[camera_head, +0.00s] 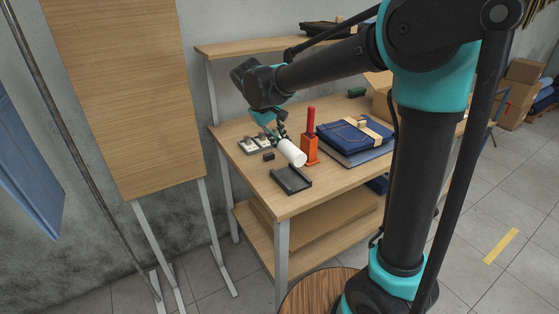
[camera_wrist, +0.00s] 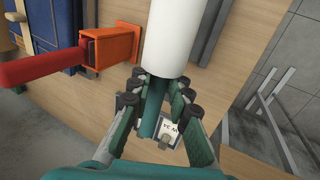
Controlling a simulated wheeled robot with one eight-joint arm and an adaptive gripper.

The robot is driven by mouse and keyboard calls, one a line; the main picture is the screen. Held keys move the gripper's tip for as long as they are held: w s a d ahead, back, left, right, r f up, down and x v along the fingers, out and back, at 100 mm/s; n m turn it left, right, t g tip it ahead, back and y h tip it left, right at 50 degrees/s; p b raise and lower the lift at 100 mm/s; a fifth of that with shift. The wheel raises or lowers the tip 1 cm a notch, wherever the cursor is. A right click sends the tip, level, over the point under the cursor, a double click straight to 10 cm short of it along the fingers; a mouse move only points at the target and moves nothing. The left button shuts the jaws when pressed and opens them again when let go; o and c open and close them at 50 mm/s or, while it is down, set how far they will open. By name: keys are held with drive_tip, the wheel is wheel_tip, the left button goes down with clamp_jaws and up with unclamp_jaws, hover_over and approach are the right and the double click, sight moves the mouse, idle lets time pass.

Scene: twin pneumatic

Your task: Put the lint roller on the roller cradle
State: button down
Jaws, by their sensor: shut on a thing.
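The lint roller has a white roll (camera_head: 292,153) and a teal handle. My gripper (camera_head: 275,134) is shut on the handle, and the roll points toward the front of the table. In the wrist view the handle lies between the fingers (camera_wrist: 155,95) and the white roll (camera_wrist: 166,38) extends to the top edge. The roller cradle appears to be the dark grey, low-walled tray (camera_head: 291,181) on the table's front left part. The roll is above and behind it, apart from it. In the wrist view only part of the cradle (camera_wrist: 208,25) shows, right of the roll.
An orange holder (camera_head: 309,150) with a red handle (camera_head: 310,123) stands close right of the roll. Folded jeans (camera_head: 352,138) lie farther right. A grey panel with knobs (camera_head: 257,144) and a small black block (camera_head: 268,156) are to the left. Bare wood (camera_head: 262,185) surrounds the cradle.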

drive_tip(key=shift+f, duration=3.9)
drive_tip(key=shift+f, duration=0.1)
drive_tip(key=c, duration=1.7)
unclamp_jaws()
drive_tip(key=v, duration=1.2)
